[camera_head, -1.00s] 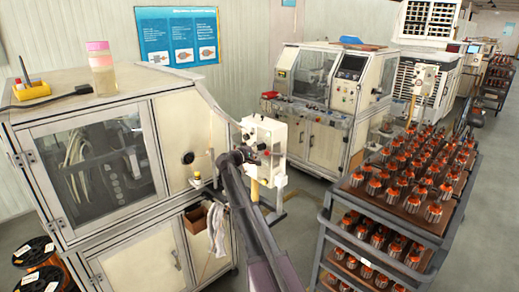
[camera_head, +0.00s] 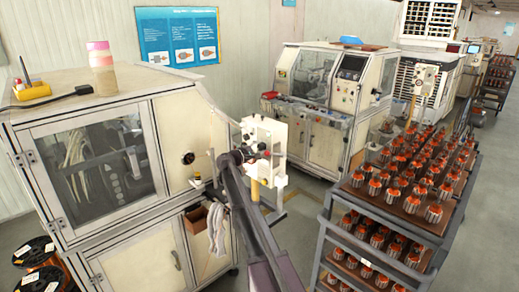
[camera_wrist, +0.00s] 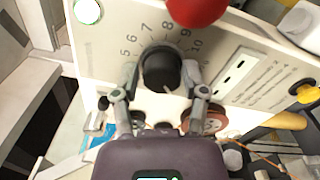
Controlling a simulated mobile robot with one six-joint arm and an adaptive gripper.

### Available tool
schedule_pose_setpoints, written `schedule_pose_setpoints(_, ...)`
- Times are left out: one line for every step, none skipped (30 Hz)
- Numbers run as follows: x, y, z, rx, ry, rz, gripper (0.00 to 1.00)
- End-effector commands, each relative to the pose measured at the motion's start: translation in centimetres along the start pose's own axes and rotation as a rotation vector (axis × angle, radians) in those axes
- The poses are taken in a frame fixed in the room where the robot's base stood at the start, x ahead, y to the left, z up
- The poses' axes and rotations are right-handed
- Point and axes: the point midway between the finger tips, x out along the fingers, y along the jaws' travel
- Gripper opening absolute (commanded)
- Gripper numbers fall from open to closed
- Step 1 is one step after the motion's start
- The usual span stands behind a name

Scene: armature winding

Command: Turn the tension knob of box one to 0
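In the wrist view, the black round tension knob (camera_wrist: 161,69) sits on a cream panel (camera_wrist: 105,40) inside a printed scale. The figures 5 to 10 show around its upper side; the 0 is not visible. A small light mark shows at the knob's lower rim. My gripper (camera_wrist: 160,76) has one finger on each side of the knob, with the pads against its sides or very nearly so. In the head view, my gripper (camera_head: 262,152) is at the front of the cream control box (camera_head: 266,130), and my arm hides part of it.
A green-white lamp (camera_wrist: 88,11) and a yellow button (camera_wrist: 305,92) are on the panel. The winding machine (camera_head: 110,170) stands left; a cart (camera_head: 330,205) of armatures stands right.

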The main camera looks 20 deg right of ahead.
Motion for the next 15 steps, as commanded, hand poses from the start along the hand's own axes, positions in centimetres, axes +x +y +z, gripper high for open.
schedule_pose_setpoints(0.06,0.06,-0.06,0.000,0.000,0.000,0.77)
schedule_pose_setpoints(0.06,0.05,-0.05,0.001,0.000,-0.001,0.86)
schedule_pose_setpoints(0.04,0.02,-0.04,0.001,0.000,-0.002,0.86)
schedule_pose_setpoints(0.03,0.01,-0.02,0.001,0.000,-0.002,0.86)
schedule_pose_setpoints(0.02,-0.01,-0.01,0.002,-0.001,-0.002,0.86)
schedule_pose_setpoints(0.01,-0.03,0.00,0.002,-0.001,-0.003,0.86)
schedule_pose_setpoints(0.00,-0.04,0.01,0.002,-0.001,-0.003,0.86)
schedule_pose_setpoints(-0.01,-0.05,0.02,0.002,-0.001,-0.003,0.86)
schedule_pose_setpoints(-0.02,-0.07,0.03,0.003,-0.001,-0.004,0.86)
schedule_pose_setpoints(-0.02,-0.07,0.04,0.003,-0.001,-0.004,0.86)
schedule_pose_setpoints(-0.03,-0.08,0.04,0.003,-0.001,-0.004,0.86)
schedule_pose_setpoints(-0.04,-0.09,0.05,0.003,-0.001,-0.004,0.86)
schedule_pose_setpoints(-0.04,-0.10,0.05,0.003,-0.001,-0.005,0.86)
schedule_pose_setpoints(-0.06,-0.10,0.06,0.003,-0.001,-0.005,0.86)
schedule_pose_setpoints(-0.11,-0.11,0.06,0.003,-0.001,-0.005,0.86)
